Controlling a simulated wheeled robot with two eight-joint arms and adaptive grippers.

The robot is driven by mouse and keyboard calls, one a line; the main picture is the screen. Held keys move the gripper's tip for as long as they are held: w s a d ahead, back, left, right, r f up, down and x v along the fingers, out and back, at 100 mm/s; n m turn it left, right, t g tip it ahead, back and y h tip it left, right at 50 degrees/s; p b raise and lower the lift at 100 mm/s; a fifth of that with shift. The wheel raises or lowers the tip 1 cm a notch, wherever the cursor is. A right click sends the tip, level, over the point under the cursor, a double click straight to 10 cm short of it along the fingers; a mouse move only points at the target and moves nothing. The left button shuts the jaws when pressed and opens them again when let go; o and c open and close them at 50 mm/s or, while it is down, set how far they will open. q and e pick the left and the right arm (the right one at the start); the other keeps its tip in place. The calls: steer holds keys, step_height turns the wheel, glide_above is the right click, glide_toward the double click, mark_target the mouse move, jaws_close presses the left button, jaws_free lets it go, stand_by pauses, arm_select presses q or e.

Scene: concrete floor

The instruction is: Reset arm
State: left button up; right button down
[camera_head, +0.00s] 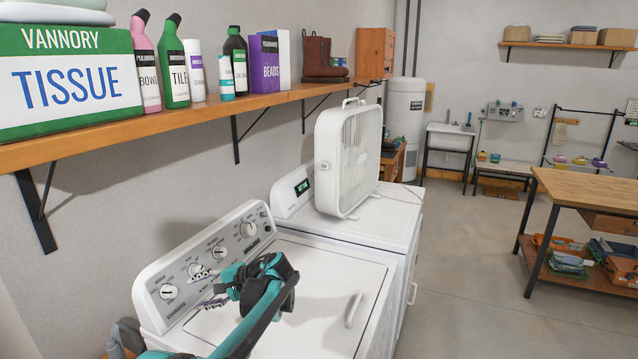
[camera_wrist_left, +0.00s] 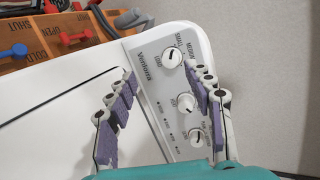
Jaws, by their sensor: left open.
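My left arm, teal and dark grey, reaches over the white washer (camera_head: 320,285) in the head view. My left gripper (camera_head: 205,288) is in front of the washer's control panel (camera_head: 225,250). In the left wrist view the purple-padded fingers of the gripper (camera_wrist_left: 163,75) are spread wide. Nothing is held between them. The panel with its dials (camera_wrist_left: 172,58) shows behind and between the fingers. I cannot tell whether a finger touches the panel. My right gripper is not in view.
A wooden shelf (camera_head: 180,115) with a tissue box (camera_head: 70,85) and bottles runs above the washer. A box fan (camera_head: 348,155) stands on the neighbouring machine (camera_head: 375,220). Red and blue valve handles (camera_wrist_left: 75,35) show in the wrist view. Open floor (camera_head: 460,270) lies to the right.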

arm_select(q)
steer(key=s+d+n+t+h, duration=0.1)
steer(key=s+d+h, duration=0.25)
steer(key=s, duration=0.55)
steer(key=s+d+n+t+h, duration=0.1)
steer(key=s+d+h, duration=0.25)
steer(key=s, duration=0.65)
steer(key=s+d+f+n+t+h, duration=0.1)
steer(key=s+d+f+h, duration=0.1)
steer(key=s, duration=0.5)
steer(key=s+d+f+n+t+h, duration=0.1)
steer(key=s+d+f+h, duration=0.2)
steer(key=s+d, duration=0.3)
steer(key=shift+s+f+n+t, duration=0.4)
steer(key=shift+s+f, duration=0.05)
steer(key=shift+f, duration=0.25)
